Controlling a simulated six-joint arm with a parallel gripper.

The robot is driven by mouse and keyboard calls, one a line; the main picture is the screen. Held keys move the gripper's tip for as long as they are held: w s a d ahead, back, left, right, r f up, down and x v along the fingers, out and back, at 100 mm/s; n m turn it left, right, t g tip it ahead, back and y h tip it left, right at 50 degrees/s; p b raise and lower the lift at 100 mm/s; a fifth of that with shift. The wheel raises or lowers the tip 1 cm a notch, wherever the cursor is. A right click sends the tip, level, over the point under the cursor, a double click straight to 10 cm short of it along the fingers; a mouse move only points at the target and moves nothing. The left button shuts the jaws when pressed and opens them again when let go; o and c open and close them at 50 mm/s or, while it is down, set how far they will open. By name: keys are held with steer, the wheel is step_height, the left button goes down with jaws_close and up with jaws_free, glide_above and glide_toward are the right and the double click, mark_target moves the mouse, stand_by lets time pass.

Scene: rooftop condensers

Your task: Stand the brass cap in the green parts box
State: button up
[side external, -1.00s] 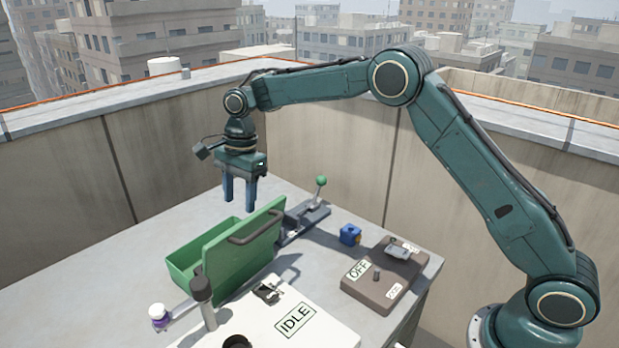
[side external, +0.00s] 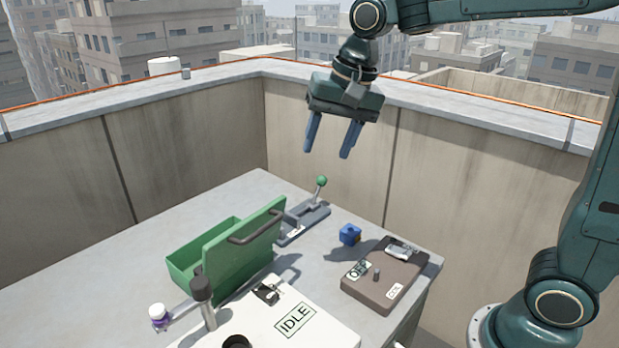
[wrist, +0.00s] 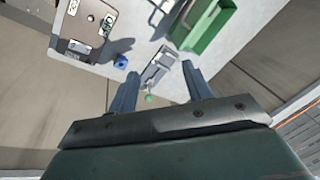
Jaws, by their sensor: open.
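The green parts box (side external: 184,283) stands on the grey table, with its green lid (side external: 238,258) raised and a dark handle on it. The lid hides part of the inside from the side camera. The box also shows at the top of the wrist view (wrist: 208,30). I cannot make out the brass cap in either view. My gripper (side external: 329,153) is open and empty, high above the back of the table, to the right of the box. In the wrist view its two fingers (wrist: 158,70) are apart with nothing held between them.
A lever with a green knob (side external: 321,181) stands behind the box. A blue block (side external: 349,235) and a brown box marked OFF (side external: 376,290) are on the right.

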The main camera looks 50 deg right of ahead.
steer(key=s+d+f+n+t, duration=0.1)
steer(key=s+n, duration=0.1)
steer(key=s, duration=0.4)
steer(key=s+d+f+n, duration=0.1)
steer(key=s+d+n, duration=0.1)
steer(key=s, duration=0.5)
steer(key=s+d+f+n+t+h, duration=0.1)
steer(key=s+n, duration=0.3)
steer(key=s, duration=0.3)
steer(key=shift+s+d+f+t, duration=0.15)
steer(key=shift+d+f+t, duration=0.15)
steer(key=shift+d, duration=0.1)
